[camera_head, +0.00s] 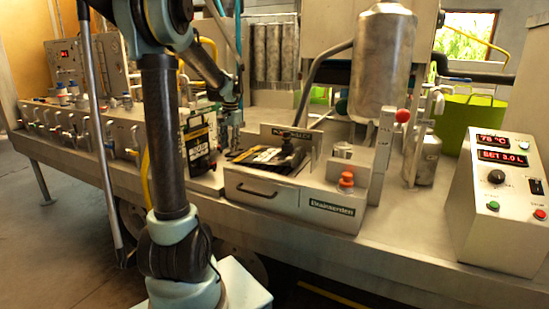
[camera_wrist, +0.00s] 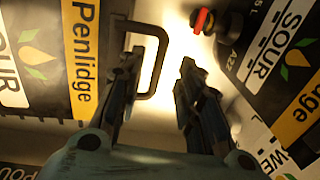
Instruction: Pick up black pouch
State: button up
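A black pouch (camera_head: 197,145) with a white and yellow label stands upright on the bench in the head view, left of the press drawer. In the wrist view, a black printed package (camera_wrist: 38,55) with an orange "Penlidge" band fills the left, and another black "SOUR" package (camera_wrist: 275,55) is at the upper right. I cannot tell which of these is the standing pouch. My gripper (camera_head: 234,135) is beside the pouch, to its right, pointing down.
A metal cylinder (camera_head: 382,65) stands behind; a control box (camera_head: 497,205) is far right. A dark handle (camera_wrist: 158,75) lies beyond my fingertips.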

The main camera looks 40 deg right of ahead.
jog(key=shift+f, duration=0.85)
grip_shut()
